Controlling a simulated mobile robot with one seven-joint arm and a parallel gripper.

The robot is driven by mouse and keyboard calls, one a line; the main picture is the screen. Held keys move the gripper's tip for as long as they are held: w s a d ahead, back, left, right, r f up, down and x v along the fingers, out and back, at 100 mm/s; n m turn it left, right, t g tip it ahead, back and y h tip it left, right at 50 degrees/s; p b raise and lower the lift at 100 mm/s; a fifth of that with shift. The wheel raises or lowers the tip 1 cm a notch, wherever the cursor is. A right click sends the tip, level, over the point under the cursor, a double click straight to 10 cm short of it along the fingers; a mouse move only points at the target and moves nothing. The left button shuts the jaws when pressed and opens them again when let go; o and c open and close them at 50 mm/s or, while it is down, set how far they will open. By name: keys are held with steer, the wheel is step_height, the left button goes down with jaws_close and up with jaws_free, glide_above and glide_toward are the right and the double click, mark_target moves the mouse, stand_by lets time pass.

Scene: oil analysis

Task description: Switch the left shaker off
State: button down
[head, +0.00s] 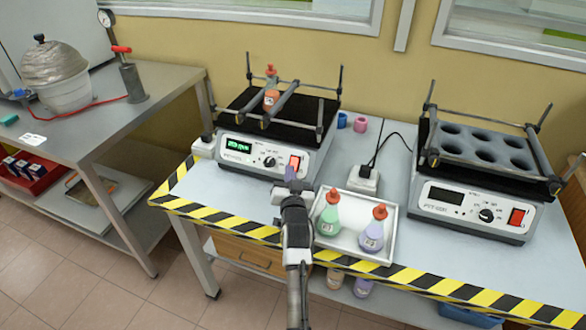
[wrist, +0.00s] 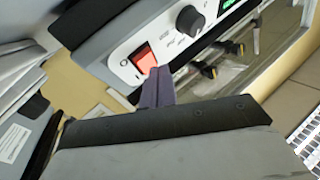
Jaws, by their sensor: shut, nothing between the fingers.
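The left shaker (head: 262,150) stands on the table, its display (head: 237,147) lit green. Its red rocker switch (head: 294,163) is at the right end of the front panel. A flask with an orange cap (head: 271,86) sits on its black platform between the clamp bars. My gripper (head: 291,174) is shut and empty, with its tips just in front of and below the red switch. In the wrist view the switch (wrist: 144,60) and the knob (wrist: 190,20) show, and my shut purple fingers (wrist: 157,86) are close beneath the switch. I cannot tell whether they touch it.
The right shaker (head: 473,207) has a dark display and a red switch (head: 516,217). A white tray (head: 385,240) with a green flask (head: 328,216) and a purple flask (head: 373,232) lies right of my arm. A power strip (head: 363,181) stands behind it.

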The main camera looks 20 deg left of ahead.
stand_by(0.7)
steer(key=shift+w+f+b, duration=0.25)
steer(key=shift+w+b, duration=0.1)
steer(key=shift+b, duration=0.25)
steer(key=shift+w+f+b, duration=0.3)
steer(key=shift+b, duration=0.2)
stand_by(0.6)
steer(key=shift+s, duration=0.1)
steer(key=shift+s+r+p, duration=0.15)
steer(key=shift+s+p, duration=0.4)
steer(key=shift+p, duration=0.25)
steer(key=shift+r, duration=0.15)
